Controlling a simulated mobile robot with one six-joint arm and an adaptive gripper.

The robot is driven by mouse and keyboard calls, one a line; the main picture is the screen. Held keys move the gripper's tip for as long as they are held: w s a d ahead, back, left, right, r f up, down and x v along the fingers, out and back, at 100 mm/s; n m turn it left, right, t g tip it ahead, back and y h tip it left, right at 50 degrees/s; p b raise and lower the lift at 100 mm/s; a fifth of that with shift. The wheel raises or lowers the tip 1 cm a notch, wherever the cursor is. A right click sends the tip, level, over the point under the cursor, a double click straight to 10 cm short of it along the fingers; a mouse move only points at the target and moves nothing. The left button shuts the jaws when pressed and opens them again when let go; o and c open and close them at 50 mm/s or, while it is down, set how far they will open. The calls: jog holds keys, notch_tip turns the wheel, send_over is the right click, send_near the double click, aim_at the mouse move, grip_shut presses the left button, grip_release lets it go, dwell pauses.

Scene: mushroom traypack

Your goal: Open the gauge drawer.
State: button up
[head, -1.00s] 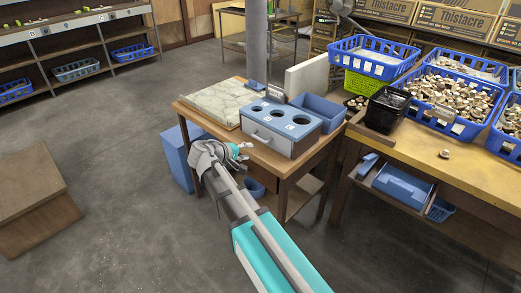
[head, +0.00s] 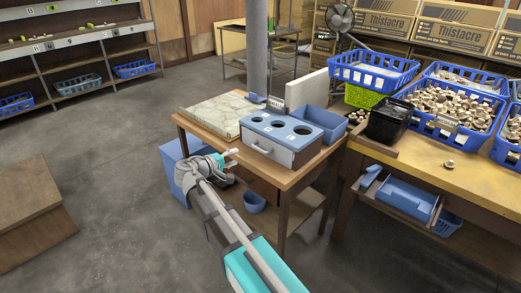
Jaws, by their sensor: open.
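The gauge box (head: 283,128) stands on the small wooden table, with a blue top with three round holes. My gripper (head: 229,158) is open and empty, in front and to the left of the drawer, near the table's front edge. It looks apart from the handle. The fingers are small in view, and my wrist hides part of the table's front.
A stone-coloured slab (head: 220,113) lies left of the gauge box, and a blue bin (head: 321,122) stands to its right. A small sign (head: 277,103) is behind it. The workbench (head: 440,165) at right holds mushroom crates.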

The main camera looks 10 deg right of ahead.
aim_at(258, 149)
jog(key=b+x, duration=0.2)
jog(key=x, duration=1.1)
jog(key=shift+b, duration=0.4)
grip_shut()
